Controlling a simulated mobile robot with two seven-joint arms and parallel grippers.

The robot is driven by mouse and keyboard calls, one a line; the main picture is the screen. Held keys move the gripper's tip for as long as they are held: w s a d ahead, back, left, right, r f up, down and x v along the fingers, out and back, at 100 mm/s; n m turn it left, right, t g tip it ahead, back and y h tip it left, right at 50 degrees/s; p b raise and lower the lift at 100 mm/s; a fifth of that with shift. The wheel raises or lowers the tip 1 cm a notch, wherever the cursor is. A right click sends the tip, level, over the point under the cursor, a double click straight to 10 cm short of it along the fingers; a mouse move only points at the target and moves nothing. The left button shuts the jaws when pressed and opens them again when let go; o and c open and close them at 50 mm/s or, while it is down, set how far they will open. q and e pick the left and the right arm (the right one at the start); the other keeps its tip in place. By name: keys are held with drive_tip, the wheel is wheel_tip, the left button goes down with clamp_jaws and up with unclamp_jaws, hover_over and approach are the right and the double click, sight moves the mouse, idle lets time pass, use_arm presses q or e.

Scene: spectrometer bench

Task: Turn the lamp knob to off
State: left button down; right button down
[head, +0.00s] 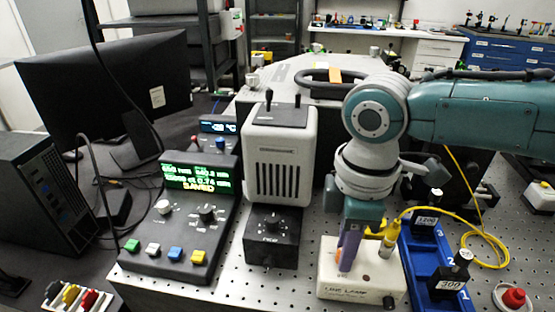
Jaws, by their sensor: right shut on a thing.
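The line lamp (335,288) is a white box with dark lettering on its front, standing on the perforated bench at lower centre-right. My right arm comes in from the right, and its gripper (347,264) points down onto the top of the lamp box. The purple fingers are shut at the left part of the box top. A small reddish spot shows on the box top beside the fingers. A yellow connector (389,238) stands at the back of the box. My left gripper is not in view.
A blue tray (411,270) with dark labelled filter holders stands close right of the lamp. A black knob box (271,240) and a control console (160,255) with a green display reading "SAVED" stand left.

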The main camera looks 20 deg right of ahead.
drive_tip(key=shift+n, duration=1.2)
drive_tip(key=shift+p, duration=0.3)
drive_tip(key=c, duration=0.7)
unclamp_jaws()
wheel_tip(320, 180, up, 10)
drive_tip(key=shift+p, duration=0.4)
